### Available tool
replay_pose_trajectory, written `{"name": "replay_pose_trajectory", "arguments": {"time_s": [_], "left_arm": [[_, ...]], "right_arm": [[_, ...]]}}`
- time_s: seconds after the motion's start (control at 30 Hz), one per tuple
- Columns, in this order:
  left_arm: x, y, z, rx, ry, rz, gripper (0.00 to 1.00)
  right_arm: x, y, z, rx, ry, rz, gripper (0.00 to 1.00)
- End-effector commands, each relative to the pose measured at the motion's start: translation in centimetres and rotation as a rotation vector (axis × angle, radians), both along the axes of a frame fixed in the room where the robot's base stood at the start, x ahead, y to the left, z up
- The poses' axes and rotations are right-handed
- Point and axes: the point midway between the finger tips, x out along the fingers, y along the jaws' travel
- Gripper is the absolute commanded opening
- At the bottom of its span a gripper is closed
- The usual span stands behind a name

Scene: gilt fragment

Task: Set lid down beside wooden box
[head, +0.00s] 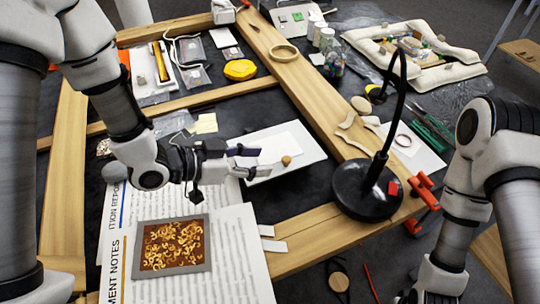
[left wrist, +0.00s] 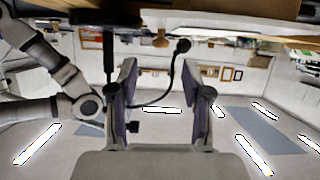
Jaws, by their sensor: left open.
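A small round wooden knob (head: 286,160) stands on a white rectangular panel or tray (head: 307,151) in the middle of the table. I cannot tell for sure whether this is the lid. My left gripper (head: 256,162) is open, with its fingers just left of the knob and apart from it. In the left wrist view the knob (left wrist: 160,39) shows beyond the two spread fingers (left wrist: 160,95), with nothing between them. A shallow brown box with a grey rim (head: 207,258), holding curled shavings, lies in front; it may be the wooden box. My right gripper is out of sight below my right arm.
A black lamp (head: 364,190) with a curved neck stands right of the white panel. Wooden beams (head: 305,92) frame the dark work area. Printed sheets (head: 235,230) lie under the brown box. A foam-edged tray (head: 462,72) is at the back right.

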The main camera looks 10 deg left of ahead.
Motion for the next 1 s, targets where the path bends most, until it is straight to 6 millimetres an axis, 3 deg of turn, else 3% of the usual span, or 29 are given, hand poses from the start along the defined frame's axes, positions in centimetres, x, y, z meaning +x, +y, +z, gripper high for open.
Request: {"name": "replay_pose_trajectory", "arguments": {"time_s": [0.03, 0.07, 0.3, 0.6, 0.87, 1.0], "left_arm": [[0.2, -0.1, 1.4, 0.002, 0.001, -0.005, 0.49], [0.3, -0.2, 1.3, 0.001, 0.001, -0.006, 0.49], [1.5, -2.1, -0.4, 0.003, 0.0, -0.009, 0.49], [3.8, -5.5, -2.6, 0.003, 0.0, -0.009, 0.49], [4.1, -6.0, -3.0, 0.0, 0.0, -0.005, 0.49], [4.1, -6.0, -3.0, 0.0, 0.0, -0.005, 0.03]], "right_arm": [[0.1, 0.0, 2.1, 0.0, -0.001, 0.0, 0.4], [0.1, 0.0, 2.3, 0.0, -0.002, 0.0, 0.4], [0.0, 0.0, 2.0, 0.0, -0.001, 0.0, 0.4], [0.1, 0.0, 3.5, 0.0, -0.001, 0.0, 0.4], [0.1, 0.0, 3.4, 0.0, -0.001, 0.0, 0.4], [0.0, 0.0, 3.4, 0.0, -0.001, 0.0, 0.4]]}}
